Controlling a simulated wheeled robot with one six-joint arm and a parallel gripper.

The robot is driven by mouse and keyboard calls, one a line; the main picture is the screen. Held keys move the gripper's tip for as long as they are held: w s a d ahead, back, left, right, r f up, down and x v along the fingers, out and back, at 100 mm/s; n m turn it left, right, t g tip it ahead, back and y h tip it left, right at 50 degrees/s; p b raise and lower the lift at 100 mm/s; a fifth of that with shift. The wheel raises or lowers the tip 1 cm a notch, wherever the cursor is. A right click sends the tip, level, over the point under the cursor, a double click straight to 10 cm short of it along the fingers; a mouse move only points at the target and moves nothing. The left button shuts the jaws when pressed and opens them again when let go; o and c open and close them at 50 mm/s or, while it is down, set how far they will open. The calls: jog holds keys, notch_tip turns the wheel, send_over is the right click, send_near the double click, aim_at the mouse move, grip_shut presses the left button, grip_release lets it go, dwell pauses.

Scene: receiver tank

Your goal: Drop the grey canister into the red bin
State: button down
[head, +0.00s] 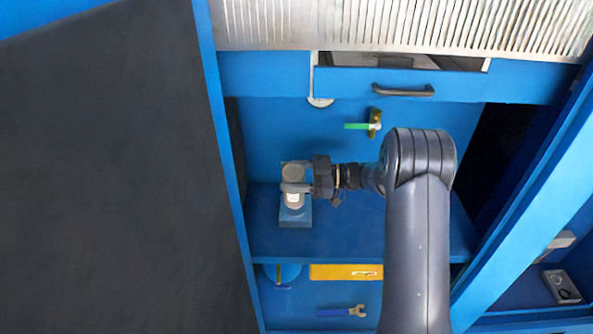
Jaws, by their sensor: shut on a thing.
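The grey canister (293,200) is left of centre in the head view, with a pale patch on its side. My gripper (296,187) reaches in from the right and is shut on it, its fingers across the canister's body. The canister is over a small blue block (295,218) on the blue shelf (345,235). I cannot tell whether it touches the block. No red bin is in view.
A drawer with a dark handle (403,91) and a green-handled valve (364,125) are behind. A yellow box (345,272) and a blue wrench (342,312) lie below the shelf. A dark panel (100,180) fills the left; a blue beam (540,195) slants along the right.

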jog(key=s+f+n+b, duration=0.1)
jog(key=s+b, duration=0.3)
jog(key=s, duration=1.1)
jog(key=s+a+f+n+b, duration=0.1)
jog(key=s+b, duration=0.3)
jog(key=s, duration=1.2)
jog(key=shift+f+n, duration=0.25)
jog(key=shift+n, duration=0.45)
